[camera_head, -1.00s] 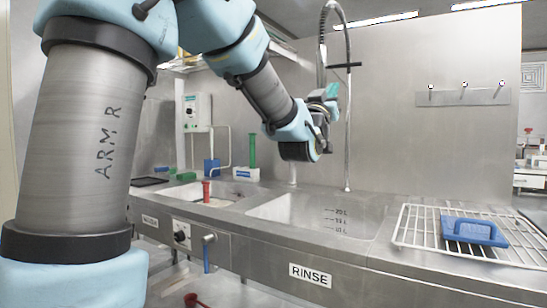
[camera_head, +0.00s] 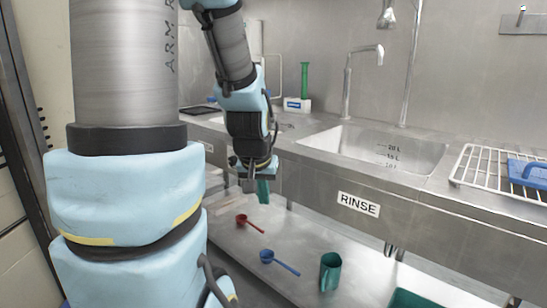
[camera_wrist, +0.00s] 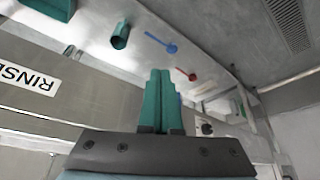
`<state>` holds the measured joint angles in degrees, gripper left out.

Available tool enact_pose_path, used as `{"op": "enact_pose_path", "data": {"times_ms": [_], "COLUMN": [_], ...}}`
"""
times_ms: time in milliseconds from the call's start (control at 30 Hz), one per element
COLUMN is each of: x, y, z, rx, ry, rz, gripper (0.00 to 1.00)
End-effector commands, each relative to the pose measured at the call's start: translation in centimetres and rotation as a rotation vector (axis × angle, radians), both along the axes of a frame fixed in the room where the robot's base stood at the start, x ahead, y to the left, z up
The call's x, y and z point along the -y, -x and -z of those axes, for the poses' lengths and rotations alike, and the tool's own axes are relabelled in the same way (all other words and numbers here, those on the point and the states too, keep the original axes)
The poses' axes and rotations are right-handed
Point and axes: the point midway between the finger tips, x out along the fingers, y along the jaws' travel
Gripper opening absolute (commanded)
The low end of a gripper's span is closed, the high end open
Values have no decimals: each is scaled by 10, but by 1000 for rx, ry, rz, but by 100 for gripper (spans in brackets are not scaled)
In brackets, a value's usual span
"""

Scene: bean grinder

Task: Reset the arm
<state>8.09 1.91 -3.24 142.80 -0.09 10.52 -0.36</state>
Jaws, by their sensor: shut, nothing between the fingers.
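My gripper (camera_head: 263,192) hangs in front of the sink counter, fingers pointing down, left of the RINSE label. In the wrist view its two green fingers (camera_wrist: 160,75) are together with nothing between them. My arm comes down from the upper left of the head view, with its wrist close to the counter's front edge.
The steel counter (camera_head: 295,155) holds a sink (camera_head: 350,140) and a wire rack with a blue brush (camera_head: 530,172). On the lower shelf (camera_head: 300,235) lie a red scoop (camera_head: 248,223), a blue scoop (camera_head: 280,262), a green cup (camera_head: 330,272) and a green bin (camera_head: 410,299).

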Motion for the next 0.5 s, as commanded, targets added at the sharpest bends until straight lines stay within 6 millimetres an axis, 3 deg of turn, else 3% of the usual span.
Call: {"op": "enact_pose_path", "data": {"times_ms": [200, 500], "x": [-44, -43], "y": [79, 78], "z": [31, -41], "rx": [-292, -292], "ry": [-44, -45], "rz": [-93, -90], "gripper": [0, 0]}}
